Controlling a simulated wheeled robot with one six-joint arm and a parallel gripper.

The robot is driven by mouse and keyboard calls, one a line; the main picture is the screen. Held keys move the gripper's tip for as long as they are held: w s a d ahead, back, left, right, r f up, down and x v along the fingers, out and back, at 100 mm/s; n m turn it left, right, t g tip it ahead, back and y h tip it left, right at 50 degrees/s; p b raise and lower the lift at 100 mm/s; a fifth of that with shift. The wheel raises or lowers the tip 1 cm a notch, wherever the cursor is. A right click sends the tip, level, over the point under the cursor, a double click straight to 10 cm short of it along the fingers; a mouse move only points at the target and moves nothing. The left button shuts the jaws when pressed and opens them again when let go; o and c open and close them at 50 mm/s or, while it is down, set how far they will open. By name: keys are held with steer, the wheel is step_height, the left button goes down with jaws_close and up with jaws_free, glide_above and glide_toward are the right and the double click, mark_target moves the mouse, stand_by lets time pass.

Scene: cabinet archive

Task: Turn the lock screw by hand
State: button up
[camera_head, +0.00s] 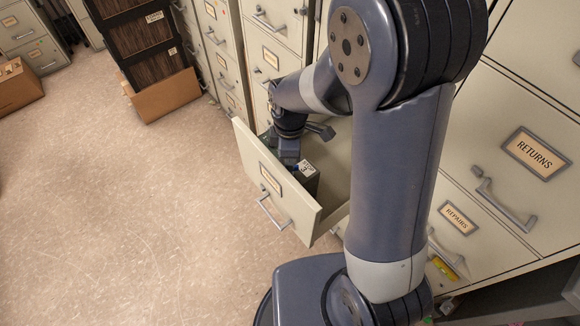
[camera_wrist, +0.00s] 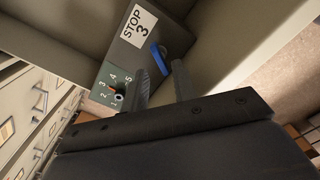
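An open file drawer (camera_head: 277,189) holds a dark box with a white label (camera_head: 306,170). In the wrist view, the label (camera_wrist: 138,30) reads "STOP 3". Beside it is a green dial plate (camera_wrist: 112,88) numbered 1 to 5, with a small dark knob and a red mark. A blue lever-like piece (camera_wrist: 158,57) stands out from the box; I cannot tell whether it or the knob is the lock screw. My gripper (camera_wrist: 162,76) is open, its two fingers apart, with the blue piece showing just beyond and between their tips. In the head view, my gripper (camera_head: 288,149) is inside the drawer, its fingers unclear.
Drawer walls stand close around my gripper. Closed cabinets line the back and right, including drawers labelled "RETURNS" (camera_head: 534,153) and "REPAIRS" (camera_head: 456,219). A cardboard box (camera_head: 165,96) stands at the back left. The floor (camera_head: 120,220) at left is clear.

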steer(key=shift+f+b, duration=0.8)
steer(key=shift+f, duration=0.65)
steer(key=shift+f, duration=0.3)
steer(key=shift+c, duration=0.4)
jaws_close()
